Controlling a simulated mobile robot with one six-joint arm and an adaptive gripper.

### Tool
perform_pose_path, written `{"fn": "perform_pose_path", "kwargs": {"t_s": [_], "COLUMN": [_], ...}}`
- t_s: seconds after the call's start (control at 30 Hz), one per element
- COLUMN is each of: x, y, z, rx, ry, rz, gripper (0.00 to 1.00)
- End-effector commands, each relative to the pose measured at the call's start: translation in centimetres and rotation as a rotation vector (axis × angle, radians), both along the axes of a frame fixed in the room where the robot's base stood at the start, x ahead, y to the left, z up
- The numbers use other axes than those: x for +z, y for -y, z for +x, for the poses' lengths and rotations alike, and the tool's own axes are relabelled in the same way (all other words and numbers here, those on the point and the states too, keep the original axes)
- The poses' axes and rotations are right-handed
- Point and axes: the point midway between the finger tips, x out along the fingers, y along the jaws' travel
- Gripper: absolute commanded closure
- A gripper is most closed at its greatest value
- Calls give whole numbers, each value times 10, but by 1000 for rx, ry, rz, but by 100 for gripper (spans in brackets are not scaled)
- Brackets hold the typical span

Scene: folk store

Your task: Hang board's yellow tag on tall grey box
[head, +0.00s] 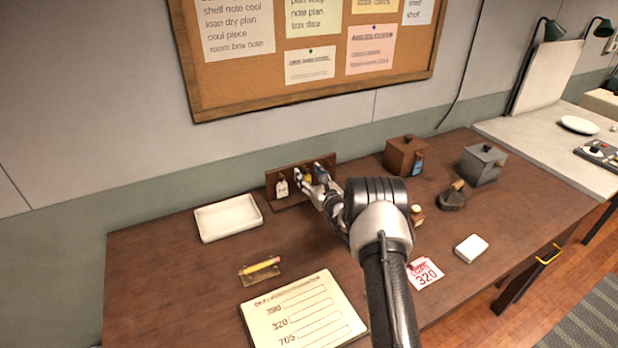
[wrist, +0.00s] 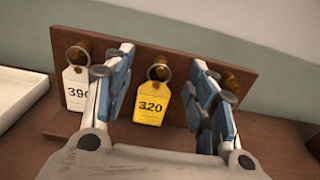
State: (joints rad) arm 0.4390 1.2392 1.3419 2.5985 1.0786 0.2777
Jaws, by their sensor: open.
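The yellow tag (wrist: 150,105), marked 320, hangs by a ring from the middle peg of the small brown board (wrist: 188,62). My gripper (wrist: 163,60) is open, with one finger on each side of the tag and no clear contact. In the head view my gripper (head: 311,174) is at the board (head: 290,168) and mostly covers the tag. The grey box (head: 481,166), with a dark hook-like piece on its upper part, stands at the right rear of the table.
A white tag (wrist: 76,90) marked 390 hangs left of the yellow one. The brown box (head: 405,158) and a dark round object (head: 452,198) stand between my gripper and the grey box. A white tray (head: 229,218) lies left. The price card (head: 305,312) lies in front.

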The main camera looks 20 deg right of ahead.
Motion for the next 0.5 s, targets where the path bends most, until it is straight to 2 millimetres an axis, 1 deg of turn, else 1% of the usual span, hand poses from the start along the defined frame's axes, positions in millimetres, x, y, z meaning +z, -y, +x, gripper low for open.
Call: {"fn": "perform_pose_path", "kwargs": {"t_s": [0.3, 0.5], "x": [0, 0], "y": [0, 0], "z": [2, 2], "rx": [0, 0], "ry": [-1, -1], "rz": [1, 0], "gripper": [49, 62]}}
